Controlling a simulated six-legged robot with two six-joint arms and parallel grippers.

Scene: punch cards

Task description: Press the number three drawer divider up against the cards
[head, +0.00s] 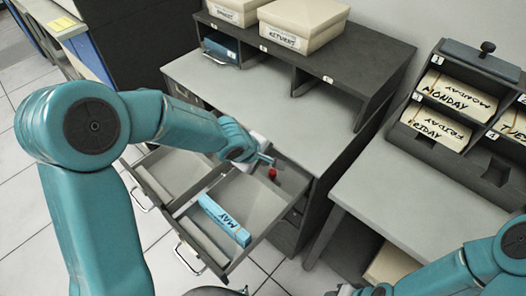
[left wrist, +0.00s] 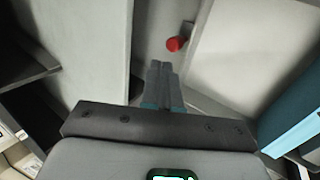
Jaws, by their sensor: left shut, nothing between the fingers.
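My left gripper (head: 268,159) is shut and empty over the back of the open right-hand drawer (head: 232,264). Its closed fingers also show in the left wrist view (left wrist: 163,72), just short of a small red knob (left wrist: 175,43). The red knob (head: 272,173) is at the drawer's back, behind a pale sloped plate (head: 246,197) that looks like the divider; its number cannot be read. A blue block of cards marked MAY (head: 224,219) lies in front of the plate. A gap between fingertips and knob is hard to judge. My right gripper (head: 372,290) is partly cut off at the bottom edge.
Another open drawer (head: 150,190) is to the left. Above are a grey cabinet top (head: 250,105) and a dark shelf (head: 345,75) with cream boxes (head: 300,20). A desk (head: 400,190) at right bears a rack of day-labelled cards (head: 455,95).

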